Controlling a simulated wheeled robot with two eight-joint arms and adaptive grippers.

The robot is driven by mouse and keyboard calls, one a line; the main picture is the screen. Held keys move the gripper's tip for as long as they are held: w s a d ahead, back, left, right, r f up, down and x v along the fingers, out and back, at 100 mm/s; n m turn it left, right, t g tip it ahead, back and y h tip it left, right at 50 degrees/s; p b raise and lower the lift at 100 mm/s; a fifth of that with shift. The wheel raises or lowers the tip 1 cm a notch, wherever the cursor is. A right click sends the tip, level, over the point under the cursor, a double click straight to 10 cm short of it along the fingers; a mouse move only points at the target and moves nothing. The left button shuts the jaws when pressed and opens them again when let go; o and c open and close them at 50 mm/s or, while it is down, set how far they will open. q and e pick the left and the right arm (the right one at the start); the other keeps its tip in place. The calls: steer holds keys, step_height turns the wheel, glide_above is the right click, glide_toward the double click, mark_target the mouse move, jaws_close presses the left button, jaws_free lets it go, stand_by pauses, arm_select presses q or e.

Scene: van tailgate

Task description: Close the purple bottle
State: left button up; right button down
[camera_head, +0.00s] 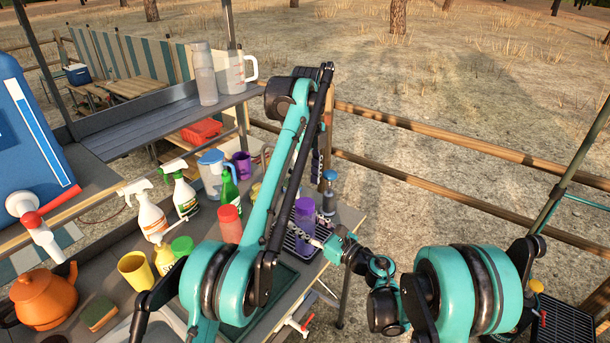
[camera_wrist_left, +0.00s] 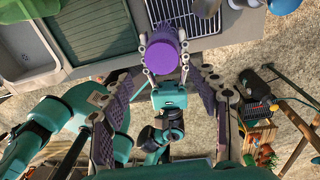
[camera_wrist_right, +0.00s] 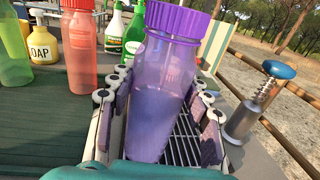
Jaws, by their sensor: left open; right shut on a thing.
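The purple bottle (camera_head: 304,212) is upright at the right end of the table in the head view. It is see-through, with a darker purple lid (camera_wrist_right: 178,18) sitting on its top in the right wrist view. How tightly the lid sits cannot be told. My right gripper (camera_head: 306,236) is shut around the bottle's body, a finger on each side (camera_wrist_right: 160,105). My left gripper (camera_head: 317,172) is open and empty above the bottle, partly hidden behind its arm. In the left wrist view, the lid (camera_wrist_left: 162,53) shows from above, just beyond the open left fingers.
A dark drying rack (camera_wrist_right: 185,150) lies under the bottle. A red bottle (camera_head: 230,225), a green bottle (camera_head: 229,188) and several spray bottles stand to the left. A wooden fence (camera_head: 440,140) runs behind.

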mark_target(305, 203)
arm_select(q)
steer(key=n, duration=0.5)
steer(key=shift+r, duration=0.2)
steer(key=n, duration=0.5)
steer(key=shift+r, duration=0.2)
steer(key=n, duration=0.7)
steer(key=shift+s+r+t, duration=0.1)
steer(key=shift+r+t, duration=0.15)
steer(key=shift+t, duration=0.05)
steer(key=n, duration=0.7)
steer(key=shift+r, duration=0.25)
steer(key=n, duration=0.4)
steer(key=shift+r, duration=0.15)
steer(key=n, duration=0.4)
steer(key=shift+r, duration=0.1)
steer(key=shift+f, duration=4.05)
